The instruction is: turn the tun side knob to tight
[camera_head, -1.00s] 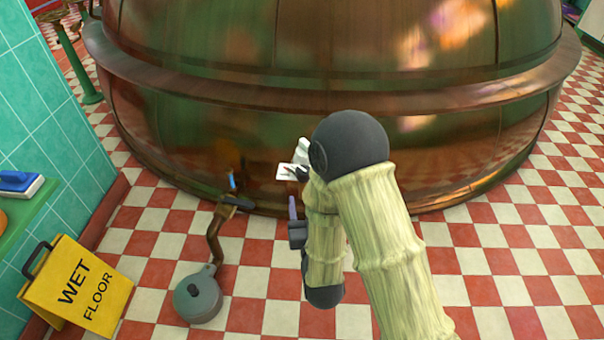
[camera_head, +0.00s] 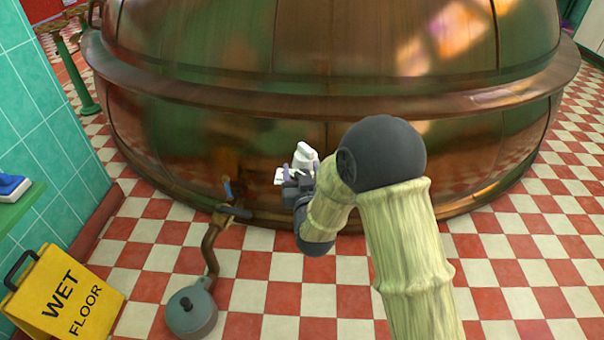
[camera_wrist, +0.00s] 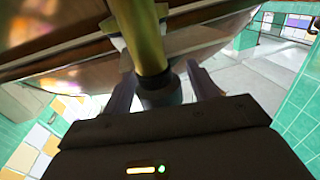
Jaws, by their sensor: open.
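The tun (camera_head: 300,65) is the big copper vessel filling the back of the head view. My gripper (camera_head: 294,168) is in front of its lower wall, left of my arm, with pale fingertips towards the copper. In the wrist view the fingers stand apart on either side of a yellowish round rod with a dark collar (camera_wrist: 152,75). I cannot tell whether this rod is the side knob, or whether the fingers touch it. No side knob shows clearly in the head view; my arm and gripper hide part of the wall.
A bent brown pipe (camera_head: 210,248) with a small blue-tipped valve (camera_head: 229,190) stands left of my gripper, ending at a grey-green round pan (camera_head: 191,312). A yellow wet floor sign (camera_head: 67,293) is by the teal wall. The checkered floor at right is clear.

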